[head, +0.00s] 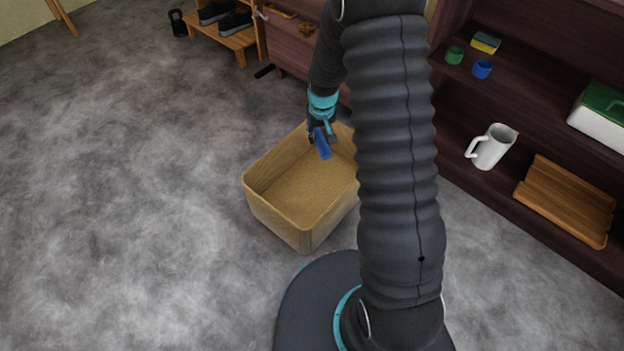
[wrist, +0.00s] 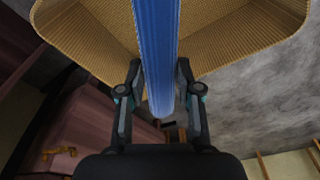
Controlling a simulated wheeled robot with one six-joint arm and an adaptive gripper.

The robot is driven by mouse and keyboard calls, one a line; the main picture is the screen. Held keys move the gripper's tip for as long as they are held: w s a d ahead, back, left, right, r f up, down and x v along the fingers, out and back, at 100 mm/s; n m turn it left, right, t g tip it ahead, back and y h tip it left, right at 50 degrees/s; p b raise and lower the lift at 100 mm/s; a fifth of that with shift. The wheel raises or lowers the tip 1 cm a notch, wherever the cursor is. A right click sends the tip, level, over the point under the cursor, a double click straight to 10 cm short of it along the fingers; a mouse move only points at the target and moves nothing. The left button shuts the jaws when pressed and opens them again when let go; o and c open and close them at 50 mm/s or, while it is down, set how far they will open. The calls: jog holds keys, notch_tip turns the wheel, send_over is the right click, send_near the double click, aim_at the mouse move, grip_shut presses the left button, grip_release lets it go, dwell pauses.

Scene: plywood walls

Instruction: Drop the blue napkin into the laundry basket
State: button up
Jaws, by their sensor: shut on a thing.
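The blue napkin (head: 322,144) hangs from my gripper (head: 323,126) in the head view, over the far part of the laundry basket. The basket (head: 273,219) is a tan woven box with an open top, standing on the floor. Its right side is hidden behind my arm. In the wrist view the napkin (wrist: 156,60) is a long blue strip between the two fingers of my gripper (wrist: 160,98), which is shut on it. The basket (wrist: 225,55) shows behind the napkin in the wrist view. I see nothing inside the visible part of the basket.
A dark wooden shelf on the right holds a white pitcher (head: 492,146), a wooden tray (head: 566,201), a green cup (head: 454,55), a blue cup (head: 482,69) and a green-lidded box (head: 601,117). A shoe bench (head: 240,39) stands at the back. The grey floor left of the basket is clear.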

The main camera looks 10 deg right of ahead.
jog(key=shift+f+b, duration=1.5)
jog(key=shift+f, duration=1.4)
jog(key=o, duration=1.1)
jog(key=r, duration=0.4)
jog(key=s+r, duration=0.1)
jog(key=r, duration=0.7)
jog(key=shift+s+d, duration=0.1)
jog(key=shift+s, duration=0.15)
